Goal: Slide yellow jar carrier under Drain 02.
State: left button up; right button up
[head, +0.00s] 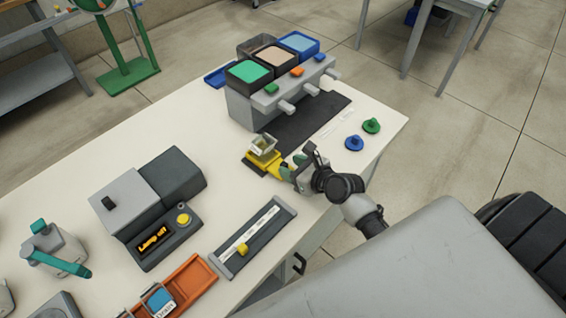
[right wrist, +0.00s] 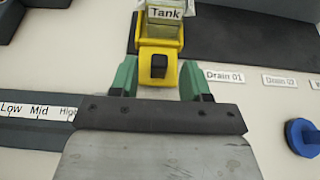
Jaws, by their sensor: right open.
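The yellow jar carrier (head: 270,163) stands on the table at the near left end of the dark strip (head: 312,120). It holds a clear jar (head: 263,145) labelled "Tank". In the right wrist view the carrier (right wrist: 145,60) has a yellow handle with a black knob (right wrist: 159,66) and lies left of the Drain 01 label (right wrist: 224,76). The Drain 02 label (right wrist: 279,81) is further right. My right gripper (right wrist: 160,82) is open, its green fingers on either side of the handle. I cannot tell whether they touch it. My left gripper is not in view.
A grey dispenser (head: 245,110) with three coloured tanks and several spouts stands behind the strip. Blue (head: 354,143) and green (head: 371,125) knobs lie to the right. A slider gauge (head: 262,232) and a lamp box (head: 165,238) stand to the left.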

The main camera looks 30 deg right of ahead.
aim_at(284, 164)
jog(key=shift+x, duration=1.95)
grip_shut()
